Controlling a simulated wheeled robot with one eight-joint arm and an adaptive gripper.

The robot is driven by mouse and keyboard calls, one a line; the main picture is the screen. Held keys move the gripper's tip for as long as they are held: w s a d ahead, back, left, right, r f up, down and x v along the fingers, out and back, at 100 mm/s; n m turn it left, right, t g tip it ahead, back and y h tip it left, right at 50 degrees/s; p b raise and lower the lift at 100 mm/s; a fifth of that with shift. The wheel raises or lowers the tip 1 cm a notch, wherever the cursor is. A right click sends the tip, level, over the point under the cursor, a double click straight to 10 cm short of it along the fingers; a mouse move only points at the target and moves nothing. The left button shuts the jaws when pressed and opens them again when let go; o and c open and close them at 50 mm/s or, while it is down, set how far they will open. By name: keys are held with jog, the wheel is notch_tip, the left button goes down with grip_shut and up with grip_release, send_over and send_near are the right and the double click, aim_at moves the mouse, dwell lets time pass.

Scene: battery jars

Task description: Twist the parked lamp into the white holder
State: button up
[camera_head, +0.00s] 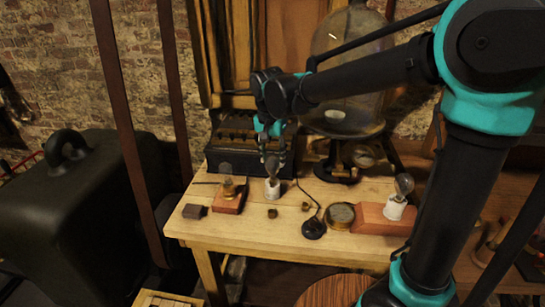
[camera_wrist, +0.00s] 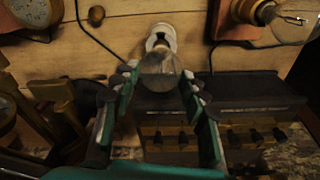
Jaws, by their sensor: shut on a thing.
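A clear glass lamp (camera_wrist: 160,72) sits between the fingers of my gripper (camera_wrist: 160,78) in the wrist view. My gripper (camera_head: 273,156) is shut on its bulb, from above, in the head view. The lamp's metal base meets the mouth of the white holder (camera_wrist: 163,33); how deep it sits I cannot tell. The white holder (camera_head: 272,190) stands upright on the wooden table, directly below the gripper. The fingers partly hide the bulb in the head view.
A second lamp (camera_head: 404,184) stands in a white socket on a red block at the right. Another red block (camera_head: 229,203) with a brass socket and bulb (camera_wrist: 295,22) is left of the holder. A brass dial (camera_head: 340,214), black cable and dark box (camera_head: 232,150) are close.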

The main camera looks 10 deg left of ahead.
jog(key=shift+f, duration=0.5)
dwell(0.3)
jog(key=m, duration=0.3)
jog(key=shift+m+h, duration=0.3)
jog(key=shift+m, duration=1.4)
jog(key=shift+m+g, duration=0.3)
jog(key=shift+m, duration=0.6)
jog(key=m, duration=0.4)
jog(key=shift+m, duration=0.3)
